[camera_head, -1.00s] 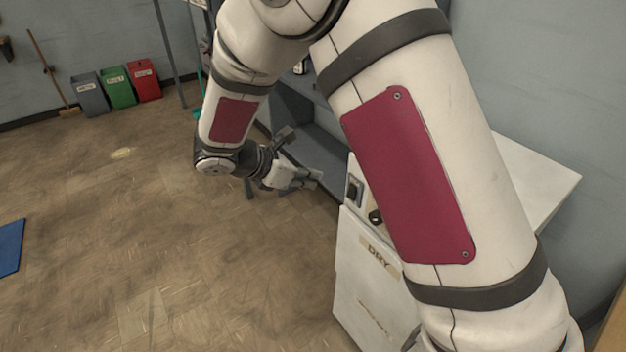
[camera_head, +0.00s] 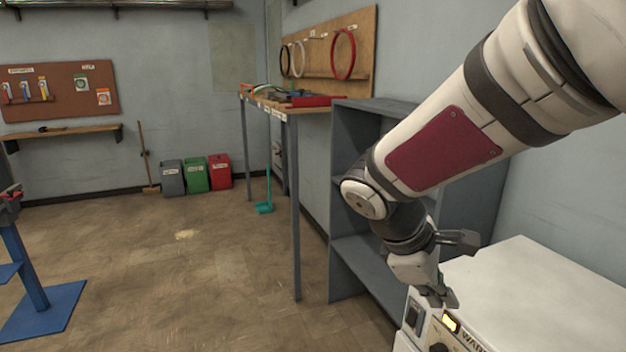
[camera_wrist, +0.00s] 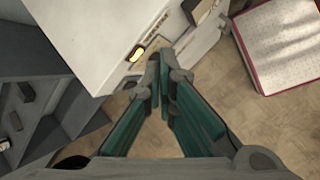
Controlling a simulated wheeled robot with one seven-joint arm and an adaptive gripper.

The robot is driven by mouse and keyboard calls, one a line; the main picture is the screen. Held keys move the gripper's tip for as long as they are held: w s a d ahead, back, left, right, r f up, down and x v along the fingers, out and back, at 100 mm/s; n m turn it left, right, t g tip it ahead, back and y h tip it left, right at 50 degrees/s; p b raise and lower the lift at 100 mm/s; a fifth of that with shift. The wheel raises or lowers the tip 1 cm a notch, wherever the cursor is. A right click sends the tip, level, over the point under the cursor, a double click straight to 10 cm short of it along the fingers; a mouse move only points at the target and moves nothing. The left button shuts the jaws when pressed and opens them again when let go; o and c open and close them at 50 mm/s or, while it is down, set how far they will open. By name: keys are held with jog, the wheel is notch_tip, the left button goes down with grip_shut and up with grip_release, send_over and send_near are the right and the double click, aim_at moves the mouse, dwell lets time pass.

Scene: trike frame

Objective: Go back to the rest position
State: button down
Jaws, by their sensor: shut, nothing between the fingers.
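My gripper (camera_head: 440,294) hangs from my arm in the head view, pointing down beside the front left corner of a white cabinet machine (camera_head: 520,285). In the wrist view my gripper (camera_wrist: 160,58) has its teal-padded fingers drawn together at the tips with nothing between them. The white machine (camera_wrist: 100,35) lies just beyond the fingertips there, with a lit amber panel light (camera_wrist: 137,53) near them. I cannot tell the exact gap between fingertips and machine.
A grey shelf unit (camera_head: 345,215) stands close behind my gripper. A tall workbench (camera_head: 295,185) stands beyond it. Grey, green (camera_head: 195,173) and red bins line the back wall. A blue stand base (camera_head: 45,312) is at left.

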jog(key=s+r+m+t+y, duration=0.1)
jog(key=s+r+m+y, duration=0.1)
jog(key=s+m, duration=0.4)
jog(key=s+r+m+t+y, duration=0.2)
jog(key=s+m+y, duration=0.2)
jog(key=s, duration=0.7)
jog(key=shift+a+r+m, duration=0.35)
jog(key=shift+a+m, duration=0.05)
jog(key=shift+m, duration=0.7)
jog(key=shift+s, duration=0.1)
